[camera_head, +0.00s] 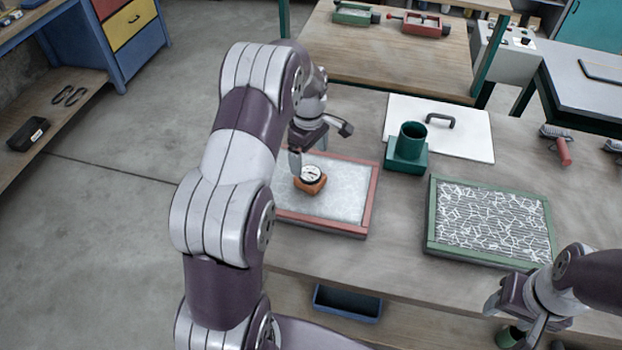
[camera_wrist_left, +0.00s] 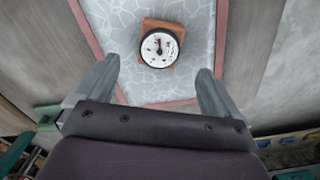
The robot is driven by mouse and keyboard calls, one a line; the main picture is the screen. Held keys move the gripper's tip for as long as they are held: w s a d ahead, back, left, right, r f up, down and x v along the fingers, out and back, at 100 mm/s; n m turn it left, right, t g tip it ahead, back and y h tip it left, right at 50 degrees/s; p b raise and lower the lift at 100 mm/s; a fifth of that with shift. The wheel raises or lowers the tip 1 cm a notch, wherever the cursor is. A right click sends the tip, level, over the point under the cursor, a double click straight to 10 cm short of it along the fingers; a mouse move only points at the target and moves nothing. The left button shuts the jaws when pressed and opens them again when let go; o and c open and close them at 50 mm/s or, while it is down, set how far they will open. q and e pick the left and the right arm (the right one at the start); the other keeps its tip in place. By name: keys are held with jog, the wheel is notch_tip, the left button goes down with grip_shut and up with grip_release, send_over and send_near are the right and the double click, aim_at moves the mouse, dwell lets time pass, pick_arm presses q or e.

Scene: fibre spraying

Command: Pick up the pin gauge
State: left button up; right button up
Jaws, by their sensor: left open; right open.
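The pin gauge (camera_head: 311,174) has a round white dial and an orange-brown body. It sits on the pale panel of the red-framed tray (camera_head: 372,202). In the left wrist view the gauge (camera_wrist_left: 159,48) lies beyond and between my fingertips, with its dial facing the camera. My left gripper (camera_head: 318,146) is open and empty just above and behind the gauge; in its wrist view the two fingers (camera_wrist_left: 157,78) stand wide apart and do not touch it. My right gripper (camera_head: 508,318) is at the lower right and is open; its fingers are partly hidden.
A green-framed tray (camera_head: 432,215) with white fibres lies to the right. A dark green cup on a block (camera_head: 408,146) stands between the trays. Behind it is a white board (camera_head: 470,142) with a dark handle. A brush (camera_head: 562,150) lies farther right. A blue bin (camera_head: 347,302) sits below the table edge.

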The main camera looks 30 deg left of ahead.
aim_at(310, 173)
pick_arm(q)
jog(key=f, duration=0.2)
jog(key=d+f+p, duration=0.1)
jog(key=f, duration=0.1)
jog(key=shift+w+f, duration=0.15)
jog(key=f+p, duration=0.1)
jog(key=f, duration=0.1)
jog(key=a+f+p, duration=0.1)
jog(key=f, duration=0.2)
jog(key=shift+f, duration=0.3)
jog(key=shift+d, duration=0.2)
jog(key=shift+c, duration=0.6)
jog(key=shift+a, duration=0.1)
jog(key=c, duration=1.2)
pick_arm(e)
jog(key=r, duration=0.3)
jog(key=shift+w+d+r, duration=0.1)
jog(key=shift+d, duration=0.3)
